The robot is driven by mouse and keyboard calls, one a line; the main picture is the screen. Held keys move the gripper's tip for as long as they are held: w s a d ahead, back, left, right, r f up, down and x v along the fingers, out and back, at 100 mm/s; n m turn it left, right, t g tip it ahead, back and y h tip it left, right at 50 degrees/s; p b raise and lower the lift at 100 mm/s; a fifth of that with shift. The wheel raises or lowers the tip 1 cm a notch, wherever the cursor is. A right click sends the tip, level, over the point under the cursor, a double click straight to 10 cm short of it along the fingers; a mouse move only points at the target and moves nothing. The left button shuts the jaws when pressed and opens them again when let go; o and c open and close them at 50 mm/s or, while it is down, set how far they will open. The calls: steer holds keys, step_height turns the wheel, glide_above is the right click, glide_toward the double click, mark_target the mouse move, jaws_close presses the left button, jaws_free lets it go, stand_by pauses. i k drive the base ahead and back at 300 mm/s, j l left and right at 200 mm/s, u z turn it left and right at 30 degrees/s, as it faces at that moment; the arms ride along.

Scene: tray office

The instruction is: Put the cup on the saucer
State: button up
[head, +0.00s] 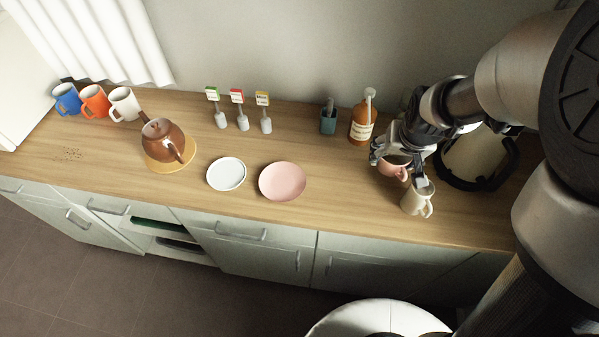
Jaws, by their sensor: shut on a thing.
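A pink cup (392,170) is at the right side of the counter, partly hidden by my gripper (393,158). My gripper is shut on the pink cup from above. I cannot tell whether the cup touches the counter. A pink saucer (283,182) lies flat and empty near the middle of the counter, left of my gripper. A white saucer (226,174) lies flat and empty just left of the pink one.
A cream mug (416,198) stands close in front of my gripper. A soap bottle (362,124) and a teal holder (328,122) stand behind. A brown teapot (160,140) and several mugs (95,101) are at the left. The counter between pink saucer and gripper is clear.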

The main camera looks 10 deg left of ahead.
mark_target(286, 185)
steer(key=l+u, duration=0.1)
steer(key=u, duration=0.3)
steer(key=i+l+u, duration=0.1)
steer(key=u, duration=0.3)
